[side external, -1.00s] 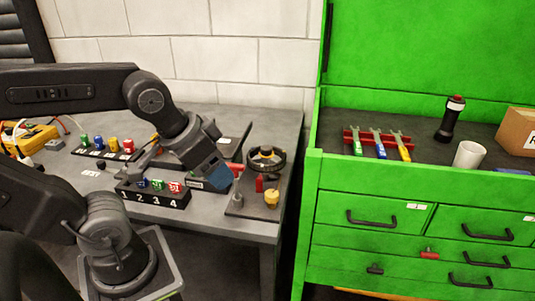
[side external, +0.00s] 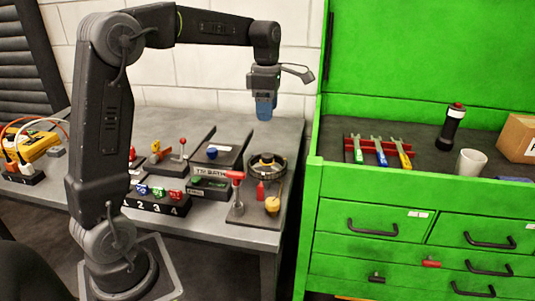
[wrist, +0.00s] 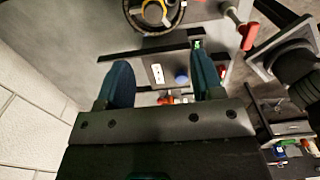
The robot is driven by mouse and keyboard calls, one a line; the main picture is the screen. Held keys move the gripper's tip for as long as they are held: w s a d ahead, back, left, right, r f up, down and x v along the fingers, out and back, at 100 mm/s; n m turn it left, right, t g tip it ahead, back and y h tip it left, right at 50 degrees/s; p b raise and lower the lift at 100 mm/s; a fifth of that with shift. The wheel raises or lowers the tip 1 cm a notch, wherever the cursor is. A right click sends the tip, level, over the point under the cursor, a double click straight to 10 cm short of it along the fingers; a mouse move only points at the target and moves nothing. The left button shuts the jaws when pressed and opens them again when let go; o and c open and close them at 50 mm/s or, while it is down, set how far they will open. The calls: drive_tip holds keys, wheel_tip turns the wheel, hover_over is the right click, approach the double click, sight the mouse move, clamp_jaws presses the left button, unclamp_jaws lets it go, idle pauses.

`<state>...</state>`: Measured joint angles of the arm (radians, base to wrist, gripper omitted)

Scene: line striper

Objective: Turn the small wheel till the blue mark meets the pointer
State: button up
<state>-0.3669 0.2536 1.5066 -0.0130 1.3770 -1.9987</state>
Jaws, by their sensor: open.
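The small wheel (side external: 266,167) is a dark ring with a yellow hub on the right part of the bench. In the wrist view the wheel (wrist: 155,22) shows at the top edge, partly cut off. I cannot make out the blue mark or the pointer in either view. My gripper (side external: 265,113) hangs with its blue fingers pointing down, above the bench and clear of the wheel. In the wrist view my gripper (wrist: 163,80) has its two fingers wide apart, with nothing held between them.
A red-handled lever (side external: 235,176), a red piece (side external: 260,190) and a yellow knob (side external: 272,205) stand close to the wheel. A numbered block (side external: 157,203) with coloured knobs lies left. A green tool cabinet (side external: 400,190) stands right. The bench behind is clear.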

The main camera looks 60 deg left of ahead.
sight(267, 155)
drive_tip(key=shift+n, duration=0.8)
drive_tip(key=f, duration=0.9)
drive_tip(key=a+f, duration=0.1)
drive_tip(key=f, duration=0.4)
drive_tip(key=shift+w+f, duration=0.25)
drive_tip(key=shift+w, duration=0.1)
drive_tip(key=c, duration=0.9)
